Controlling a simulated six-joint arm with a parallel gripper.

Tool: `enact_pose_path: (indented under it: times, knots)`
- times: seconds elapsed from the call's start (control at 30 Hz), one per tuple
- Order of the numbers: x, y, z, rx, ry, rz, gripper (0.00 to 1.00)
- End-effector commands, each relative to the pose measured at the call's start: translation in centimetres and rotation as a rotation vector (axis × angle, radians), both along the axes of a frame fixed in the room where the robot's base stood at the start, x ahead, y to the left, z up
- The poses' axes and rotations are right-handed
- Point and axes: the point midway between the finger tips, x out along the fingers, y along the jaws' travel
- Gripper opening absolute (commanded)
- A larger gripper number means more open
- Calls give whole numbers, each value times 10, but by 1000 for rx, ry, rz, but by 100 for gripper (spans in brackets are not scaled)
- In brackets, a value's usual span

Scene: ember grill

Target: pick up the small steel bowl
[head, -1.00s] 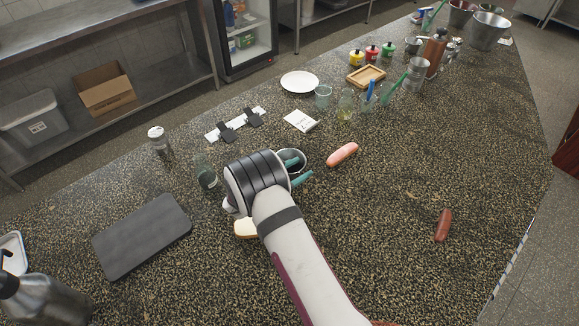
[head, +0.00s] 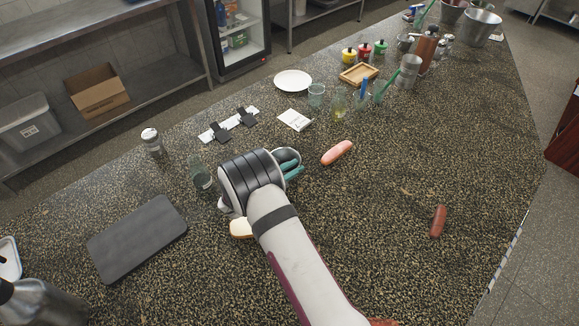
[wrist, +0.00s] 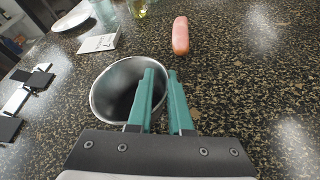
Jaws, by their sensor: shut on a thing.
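The small steel bowl (wrist: 104,88) shows in the wrist view with its open mouth facing the camera. In the head view only part of the bowl (head: 287,154) shows past my wrist. My gripper (wrist: 161,78) has teal fingers, one inside the bowl's mouth and one outside, shut on the bowl's right wall. In the head view the teal fingers of my gripper (head: 293,169) sit at the bowl's near side. Whether the bowl touches the counter is hard to tell.
A pink sausage (head: 336,153) lies to the right of the bowl, and a browner sausage (head: 438,221) lies farther right. A glass (head: 200,174) stands close on the left. A bread slice (head: 240,229) lies under my arm. The counter's right is mostly clear.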

Motion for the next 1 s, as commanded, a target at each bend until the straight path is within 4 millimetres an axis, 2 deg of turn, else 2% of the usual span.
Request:
enact_pose_path:
  times: [0.23,0.47,1.0]
  knots:
    - [1,0,16,2,-3,0,0]
    - [0,-1,42,1,-4,-1,0]
    - [-25,-72,86,0,-2,-2,0]
